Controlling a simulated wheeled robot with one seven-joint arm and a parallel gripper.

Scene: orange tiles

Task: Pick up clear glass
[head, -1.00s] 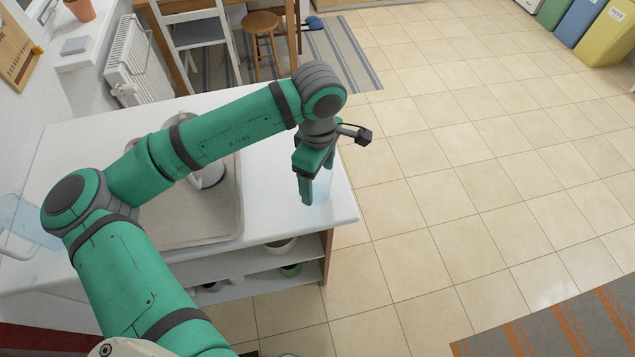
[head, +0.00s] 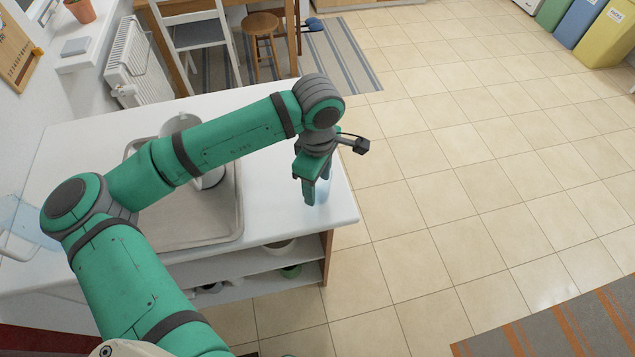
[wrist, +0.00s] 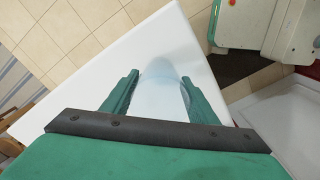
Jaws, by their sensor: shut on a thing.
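The clear glass (head: 321,190) stands near the right end of the white counter (head: 290,222). It is faint and bluish, and my gripper partly hides it in the head view. In the wrist view the clear glass (wrist: 160,88) shows as a pale, see-through shape between the fingers. My gripper (head: 311,199) points down at the counter, with its fingers on either side of the glass. In the wrist view my gripper (wrist: 158,80) is shut on the glass. I cannot tell whether the glass touches the counter.
Shelves with bowls (head: 289,270) sit under the counter. Open tiled floor (head: 440,200) lies to the right.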

